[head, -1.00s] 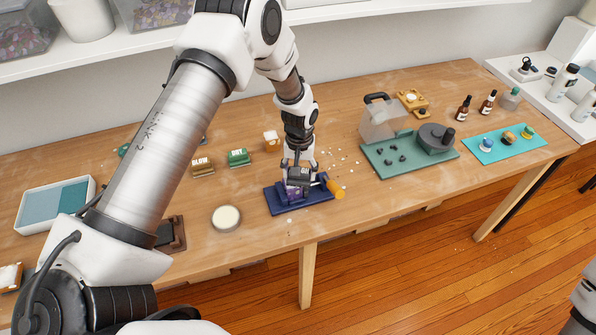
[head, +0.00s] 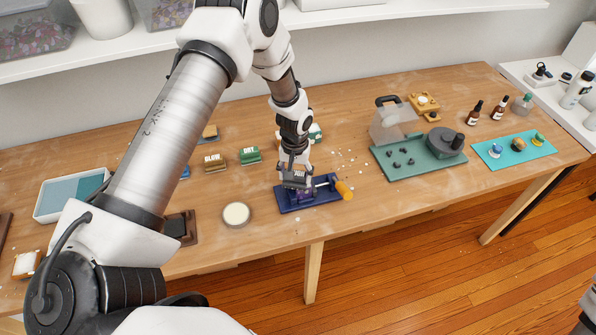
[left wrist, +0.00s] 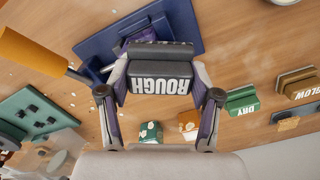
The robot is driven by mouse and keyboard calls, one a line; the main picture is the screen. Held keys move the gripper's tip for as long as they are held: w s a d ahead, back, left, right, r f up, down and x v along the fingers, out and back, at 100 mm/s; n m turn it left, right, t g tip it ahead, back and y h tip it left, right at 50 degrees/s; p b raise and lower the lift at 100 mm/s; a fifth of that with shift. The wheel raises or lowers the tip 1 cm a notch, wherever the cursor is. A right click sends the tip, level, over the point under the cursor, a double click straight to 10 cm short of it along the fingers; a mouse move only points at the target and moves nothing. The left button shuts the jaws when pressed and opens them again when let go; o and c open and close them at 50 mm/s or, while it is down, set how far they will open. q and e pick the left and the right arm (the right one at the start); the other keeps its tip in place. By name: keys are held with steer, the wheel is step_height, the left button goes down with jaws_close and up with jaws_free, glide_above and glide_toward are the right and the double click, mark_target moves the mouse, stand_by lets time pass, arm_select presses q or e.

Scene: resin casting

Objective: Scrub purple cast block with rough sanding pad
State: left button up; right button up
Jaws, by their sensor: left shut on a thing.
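My left gripper (head: 295,180) is shut on the rough sanding pad, a dark grey block. The pad's white ROUGH lettering reads upside down in the left wrist view (left wrist: 160,78), with the pad between the two fingers. The purple cast block (head: 304,196) sits on a dark blue fixture (head: 325,200) at the table's front. The pad is over the block and hides most of it; I cannot tell whether they touch. A purple edge of the block also shows beyond the pad in the left wrist view (left wrist: 126,44).
A clamp with an orange handle (head: 344,190) sticks out right of the fixture. A round tin (head: 237,215) stands to its left. The green DRY block (head: 250,155) and brown GLOW block (head: 214,163) lie behind. A green mat (head: 385,172) with dark pieces lies right.

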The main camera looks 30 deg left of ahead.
arm_select(q)
step_height(320, 180, up, 8)
steer(key=p, duration=0.6)
steer(key=shift+r+p, duration=0.1)
steer(key=shift+p, duration=0.2)
steer(key=shift+w+f+b, duration=0.1)
steer(key=shift+f+b, duration=1.9)
steer(key=shift+f, duration=1.15)
steer(key=shift+f+b, duration=0.7)
steer(key=shift+f, duration=0.35)
